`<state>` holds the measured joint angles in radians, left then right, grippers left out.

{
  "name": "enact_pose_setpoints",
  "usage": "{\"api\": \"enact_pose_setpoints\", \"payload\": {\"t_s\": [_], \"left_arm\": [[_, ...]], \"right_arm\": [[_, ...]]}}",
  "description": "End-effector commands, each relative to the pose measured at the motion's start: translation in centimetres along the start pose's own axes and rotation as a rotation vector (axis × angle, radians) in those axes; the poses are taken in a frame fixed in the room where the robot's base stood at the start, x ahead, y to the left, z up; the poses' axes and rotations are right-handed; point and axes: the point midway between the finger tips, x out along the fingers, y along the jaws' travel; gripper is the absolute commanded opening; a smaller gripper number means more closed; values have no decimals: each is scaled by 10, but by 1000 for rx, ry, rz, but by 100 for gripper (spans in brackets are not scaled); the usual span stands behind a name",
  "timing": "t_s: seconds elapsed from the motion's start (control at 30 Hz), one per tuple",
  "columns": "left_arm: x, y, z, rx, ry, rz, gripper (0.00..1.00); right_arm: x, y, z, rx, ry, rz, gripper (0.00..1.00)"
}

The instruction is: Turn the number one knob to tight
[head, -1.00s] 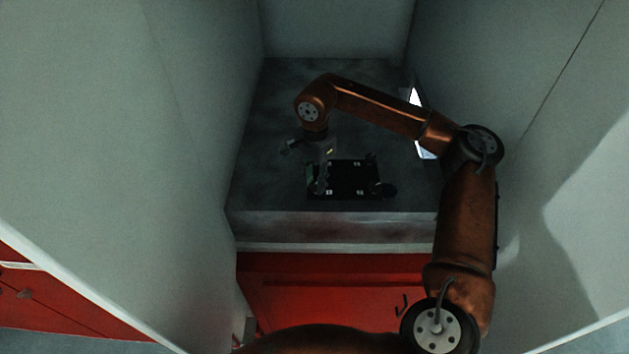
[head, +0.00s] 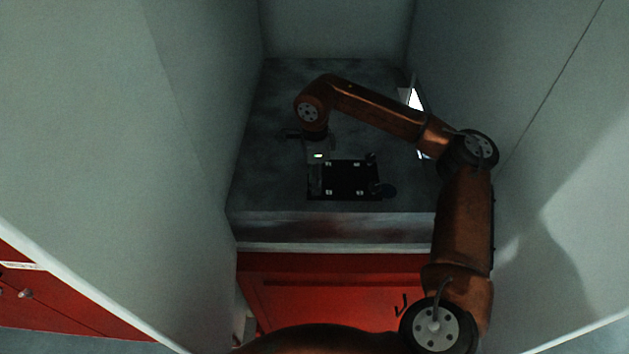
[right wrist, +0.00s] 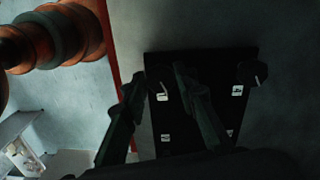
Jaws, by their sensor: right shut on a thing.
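A black panel (head: 344,178) lies on the grey counter, with small white labels; it also fills the middle of the right wrist view (right wrist: 200,60). My right gripper (head: 315,184) points down at the panel's left side. In the right wrist view its two dark fingers (right wrist: 158,78) are apart, and a dark knob (right wrist: 160,84) with a white mark shows between them. The jaws are closed on a knob, but the contact is dark and partly hidden. Another dark knob (right wrist: 252,74) with a white pointer sits at the panel's far corner. I cannot read the numbers. My left gripper is out of view.
Pale walls stand close on the left (head: 190,130) and right of the counter (head: 275,110). A red cabinet front (head: 330,285) is below the counter's front edge. The counter behind and left of the panel is bare. The scene is dim.

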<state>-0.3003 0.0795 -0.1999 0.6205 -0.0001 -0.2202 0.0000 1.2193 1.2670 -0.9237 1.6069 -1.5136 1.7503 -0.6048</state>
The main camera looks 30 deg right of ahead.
Motion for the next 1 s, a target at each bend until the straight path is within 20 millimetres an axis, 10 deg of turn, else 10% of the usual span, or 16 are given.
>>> {"api": "enact_pose_setpoints", "payload": {"t_s": [1.0], "left_arm": [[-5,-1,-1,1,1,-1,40]], "right_arm": [[-3,-4,-1,859,-5,-5,2]]}}
